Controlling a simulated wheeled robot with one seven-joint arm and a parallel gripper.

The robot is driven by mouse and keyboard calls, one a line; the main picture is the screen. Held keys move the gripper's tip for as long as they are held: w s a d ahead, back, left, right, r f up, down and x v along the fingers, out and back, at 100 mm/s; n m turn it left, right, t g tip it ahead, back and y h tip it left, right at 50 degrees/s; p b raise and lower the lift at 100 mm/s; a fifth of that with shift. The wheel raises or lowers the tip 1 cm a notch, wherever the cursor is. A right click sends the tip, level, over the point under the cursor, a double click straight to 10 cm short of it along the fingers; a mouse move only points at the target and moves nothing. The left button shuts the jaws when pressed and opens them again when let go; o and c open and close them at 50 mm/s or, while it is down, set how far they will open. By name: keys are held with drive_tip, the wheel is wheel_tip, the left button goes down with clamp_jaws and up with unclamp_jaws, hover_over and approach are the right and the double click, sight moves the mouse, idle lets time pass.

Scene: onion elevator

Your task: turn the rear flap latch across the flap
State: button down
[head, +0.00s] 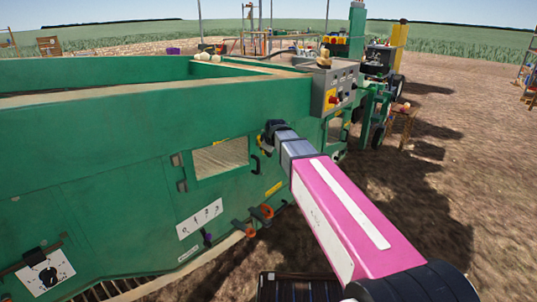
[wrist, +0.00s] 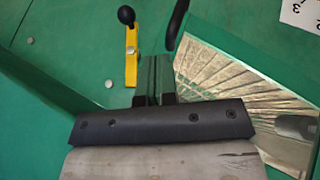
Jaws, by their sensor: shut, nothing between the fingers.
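The green side wall of the machine (head: 120,140) fills the left of the head view. A pale, see-through window (head: 220,157) is set in it, with hinges (head: 178,160) on its left; it also shows in the wrist view (wrist: 245,90). A yellow lever with a black ball knob (wrist: 131,55), which looks like the latch, stands on the green panel in the wrist view, left of my fingertips. A black handle (wrist: 177,22) lies between lever and window. My gripper (wrist: 157,62) is shut and empty, close to the panel, apart from the lever. Contact with the panel is unclear.
A grey control box (head: 335,88) with a red and yellow switch stands right of my gripper. Orange clamp-like parts (head: 260,213) and a numbered label (head: 200,218) are below the window. Open dirt ground (head: 450,180) lies to the right.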

drive_tip(key=w+f, duration=0.8)
drive_tip(key=w, duration=0.1)
drive_tip(key=shift+a+f, duration=0.25)
